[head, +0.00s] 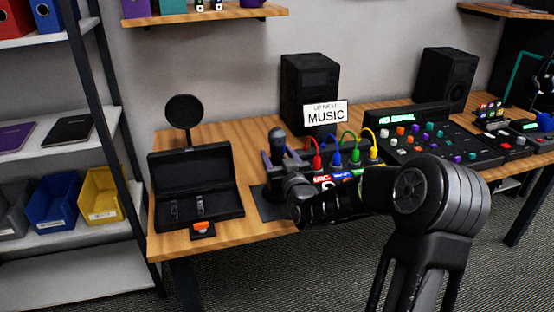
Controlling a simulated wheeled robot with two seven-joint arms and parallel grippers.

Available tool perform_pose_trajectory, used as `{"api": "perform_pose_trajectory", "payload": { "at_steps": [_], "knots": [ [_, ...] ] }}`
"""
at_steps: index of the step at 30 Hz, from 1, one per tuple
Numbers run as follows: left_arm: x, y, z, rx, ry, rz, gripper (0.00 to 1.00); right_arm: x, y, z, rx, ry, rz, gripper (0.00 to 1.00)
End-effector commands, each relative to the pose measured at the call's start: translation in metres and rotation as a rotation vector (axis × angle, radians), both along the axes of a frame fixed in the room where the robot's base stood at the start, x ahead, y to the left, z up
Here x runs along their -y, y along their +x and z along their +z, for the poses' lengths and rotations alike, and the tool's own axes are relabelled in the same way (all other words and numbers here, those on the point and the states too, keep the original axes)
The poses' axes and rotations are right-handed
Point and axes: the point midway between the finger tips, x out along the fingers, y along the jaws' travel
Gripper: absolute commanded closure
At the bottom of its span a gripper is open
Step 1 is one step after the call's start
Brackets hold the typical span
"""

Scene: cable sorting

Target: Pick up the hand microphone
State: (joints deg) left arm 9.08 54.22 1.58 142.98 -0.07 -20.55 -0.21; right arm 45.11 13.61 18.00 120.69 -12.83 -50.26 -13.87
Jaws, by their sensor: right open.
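What looks like the hand microphone (277,138) is a dark upright shape with a rounded top, standing near the table's front left of the cable panel. My right gripper (273,168) reaches in from the right at its lower part. The gripper is open, its fingers close to the microphone. Dark on dark, I cannot tell whether they touch it. The gripper and wrist hide the microphone's lower part. My left gripper is not in view.
An open black case (197,165) lies to the left, with an orange-buttoned box (202,229) before it. Coloured cables (336,158) rise behind my wrist. A MUSIC sign (325,113), speaker (309,92) and mixer (440,142) stand behind and right. Shelving (110,105) borders the left.

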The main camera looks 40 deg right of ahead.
Motion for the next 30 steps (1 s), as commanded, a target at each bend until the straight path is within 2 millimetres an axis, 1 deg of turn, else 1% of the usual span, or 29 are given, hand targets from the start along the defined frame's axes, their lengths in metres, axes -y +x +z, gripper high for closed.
{"api": "perform_pose_trajectory", "payload": {
  "at_steps": [5, 8, 12, 16, 30],
  "knots": [
    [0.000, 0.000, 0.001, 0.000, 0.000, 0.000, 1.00, 0.002, 0.004, 0.000, -0.001, 0.001, 0.000, 0.43],
    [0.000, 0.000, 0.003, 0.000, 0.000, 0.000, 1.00, 0.007, 0.014, 0.000, -0.001, 0.001, -0.001, 0.43],
    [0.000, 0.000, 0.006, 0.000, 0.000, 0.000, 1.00, 0.016, 0.033, 0.000, 0.001, 0.002, 0.000, 0.43],
    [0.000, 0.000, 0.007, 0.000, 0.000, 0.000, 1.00, 0.020, 0.046, 0.000, -0.001, 0.001, 0.001, 0.43],
    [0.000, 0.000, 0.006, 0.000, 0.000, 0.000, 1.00, 0.021, 0.048, 0.000, 0.000, 0.000, 0.000, 0.43]
  ]
}}
